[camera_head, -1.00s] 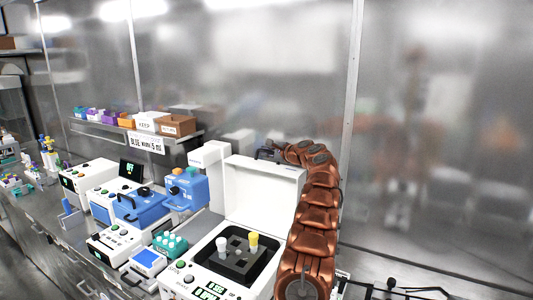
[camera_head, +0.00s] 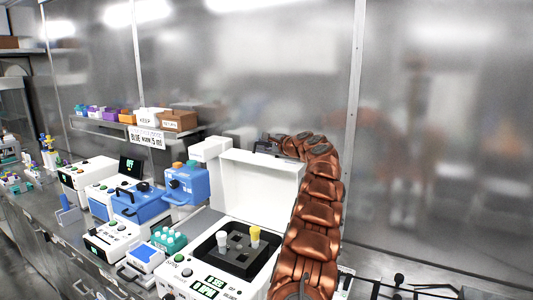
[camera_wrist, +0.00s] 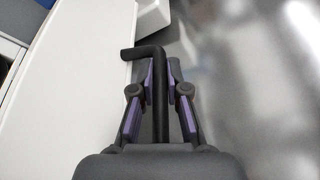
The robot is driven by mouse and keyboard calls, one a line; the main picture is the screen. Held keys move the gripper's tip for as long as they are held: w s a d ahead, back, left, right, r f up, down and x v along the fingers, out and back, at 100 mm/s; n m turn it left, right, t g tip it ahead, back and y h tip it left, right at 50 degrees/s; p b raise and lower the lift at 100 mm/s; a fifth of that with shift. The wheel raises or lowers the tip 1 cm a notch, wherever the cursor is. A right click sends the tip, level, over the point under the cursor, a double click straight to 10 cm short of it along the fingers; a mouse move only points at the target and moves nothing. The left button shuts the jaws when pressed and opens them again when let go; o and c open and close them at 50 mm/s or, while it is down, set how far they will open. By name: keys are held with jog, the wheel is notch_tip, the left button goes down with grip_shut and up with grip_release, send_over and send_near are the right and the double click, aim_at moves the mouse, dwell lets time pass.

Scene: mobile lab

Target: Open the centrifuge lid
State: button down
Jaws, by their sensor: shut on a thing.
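The centrifuge is a white box (camera_head: 190,262) at the front middle in the head view. Its white lid (camera_head: 262,182) stands raised, close to upright, behind the dark rotor well (camera_head: 243,256). A white-capped and a yellow-capped tube stand in the well. My gripper (camera_head: 262,147) is at the lid's top edge, partly hidden by my arm. In the wrist view my gripper (camera_wrist: 160,75) is shut on the dark bent lid handle (camera_wrist: 150,52), with a purple pad on each side of it. The white lid (camera_wrist: 75,80) fills the left there.
A blue device (camera_head: 186,185) and a teal tube rack (camera_head: 168,240) stand left of the centrifuge. A shelf (camera_head: 160,133) with coloured boxes is behind. A clear wall panel rises behind the bench. Dark stands (camera_head: 400,282) are at the lower right.

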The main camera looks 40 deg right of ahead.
aim_at(284, 165)
jog(key=shift+s+a+r+n+b, duration=0.1)
jog(key=shift+s+a+n+b, duration=0.05)
jog(key=shift+a+b, duration=0.45)
jog(key=shift+s+a+r+n+b, duration=0.1)
jog(key=shift+a+n+b, duration=0.05)
jog(key=shift+a+b, duration=0.4)
jog(key=shift+d, duration=0.15)
jog(key=c, duration=1.4)
grip_release()
jog(key=shift+c, duration=0.2)
jog(key=shift+s, duration=0.1)
jog(key=shift+v, duration=0.9)
jog(key=v, duration=0.4)
jog(key=shift+s, duration=0.1)
jog(key=shift+v, duration=2.95)
jog(key=shift+f, duration=0.1)
